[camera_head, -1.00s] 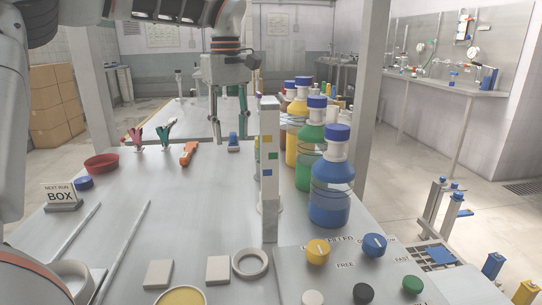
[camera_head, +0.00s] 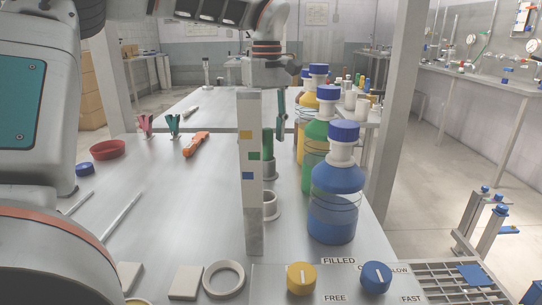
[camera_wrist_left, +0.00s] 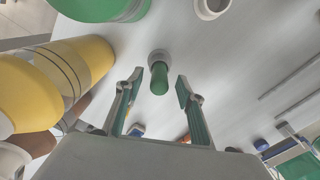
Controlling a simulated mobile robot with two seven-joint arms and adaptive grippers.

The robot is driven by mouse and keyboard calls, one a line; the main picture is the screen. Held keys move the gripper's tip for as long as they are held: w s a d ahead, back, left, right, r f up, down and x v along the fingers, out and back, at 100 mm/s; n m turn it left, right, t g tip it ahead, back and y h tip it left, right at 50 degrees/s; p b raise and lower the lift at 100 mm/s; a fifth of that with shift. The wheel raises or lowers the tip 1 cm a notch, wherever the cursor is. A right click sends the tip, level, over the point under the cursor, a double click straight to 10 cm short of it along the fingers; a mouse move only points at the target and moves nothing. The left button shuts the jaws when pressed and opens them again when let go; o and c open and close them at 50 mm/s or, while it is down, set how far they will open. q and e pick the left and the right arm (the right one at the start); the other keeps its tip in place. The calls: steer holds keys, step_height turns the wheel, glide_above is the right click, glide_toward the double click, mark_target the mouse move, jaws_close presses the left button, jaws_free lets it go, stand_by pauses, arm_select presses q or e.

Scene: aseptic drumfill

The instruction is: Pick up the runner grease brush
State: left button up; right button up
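A green handle (camera_head: 268,144), apparently the grease brush, stands upright in a grey holder (camera_head: 269,168) behind the marked post; its bristles are not visible. In the left wrist view the handle (camera_wrist_left: 159,79) points towards the camera, beyond the fingertips and roughly between them. My left gripper (camera_head: 281,136) points down close to the handle, one finger hidden by the post. In the wrist view the left gripper (camera_wrist_left: 159,82) is open and empty, its fingers well apart. My right gripper is not in view.
The pale post (camera_head: 251,190) stands in front of the handle. Blue (camera_head: 335,200), green and yellow bottles line the right side. An orange tool (camera_head: 196,144), red bowl (camera_head: 108,150) and white ring (camera_head: 223,280) lie on the table (camera_head: 180,215), whose middle is clear.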

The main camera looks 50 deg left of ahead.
mark_target(267, 143)
arm_select(q)
step_height(267, 143, down, 4)
steer(key=shift+r+b, duration=0.2)
steer(key=shift+b, duration=0.15)
steer(key=shift+r, duration=0.15)
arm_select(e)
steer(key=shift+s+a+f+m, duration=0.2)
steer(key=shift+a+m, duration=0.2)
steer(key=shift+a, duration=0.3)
arm_select(q)
jaws_close()
steer(key=shift+r, duration=0.1)
